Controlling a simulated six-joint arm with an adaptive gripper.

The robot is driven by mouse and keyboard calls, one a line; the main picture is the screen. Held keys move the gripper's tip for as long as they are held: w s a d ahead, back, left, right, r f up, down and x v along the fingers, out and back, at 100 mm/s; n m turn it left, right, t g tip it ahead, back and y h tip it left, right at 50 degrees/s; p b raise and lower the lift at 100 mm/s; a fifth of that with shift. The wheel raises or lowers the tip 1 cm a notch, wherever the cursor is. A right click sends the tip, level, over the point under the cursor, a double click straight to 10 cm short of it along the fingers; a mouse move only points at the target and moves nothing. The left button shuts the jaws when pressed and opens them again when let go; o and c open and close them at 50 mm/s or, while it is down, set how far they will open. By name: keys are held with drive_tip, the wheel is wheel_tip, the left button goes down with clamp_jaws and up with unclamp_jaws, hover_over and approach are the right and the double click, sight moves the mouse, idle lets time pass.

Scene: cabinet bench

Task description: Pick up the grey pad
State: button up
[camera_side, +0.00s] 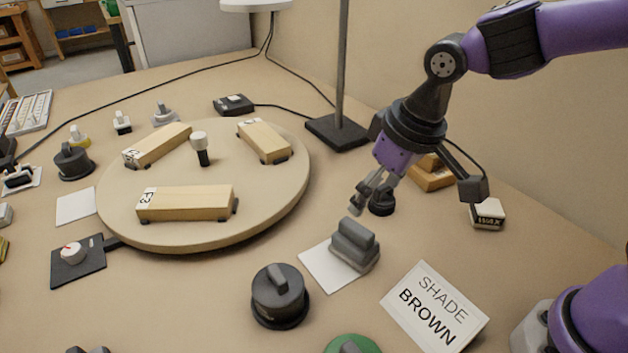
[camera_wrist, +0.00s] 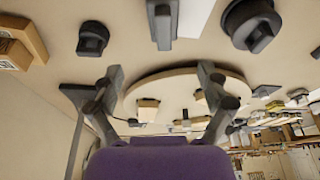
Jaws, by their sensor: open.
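The grey pad (camera_side: 354,247), a grey block with a raised grip along its top, stands on a white card (camera_side: 318,268) right of the turntable. My gripper (camera_side: 363,198) is open and empty, above and slightly behind the pad, apart from it. In the wrist view the pad (camera_wrist: 162,24) is at the top edge, partly cut off, with the white card (camera_wrist: 194,18) beside it. There my open gripper (camera_wrist: 160,75) has its fingers spread, with the turntable between and beyond them.
A round turntable (camera_side: 200,225) carries wooden blocks and a small knob. A dark round knob (camera_side: 279,296) stands in front of the pad; another (camera_side: 381,203) is close behind my gripper. A "SHADE BROWN" card (camera_side: 434,308) lies at right. A lamp base (camera_side: 337,132) stands behind.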

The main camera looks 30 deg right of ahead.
sight(357, 227)
drive_tip(key=x, duration=0.5)
drive_tip(key=shift+a, duration=0.4)
drive_tip(key=x, duration=0.6)
drive_tip(key=shift+s+d+f, duration=0.1)
drive_tip(key=shift+s+d, duration=0.05)
drive_tip(key=shift+s, duration=0.05)
drive_tip(key=c, duration=1.3)
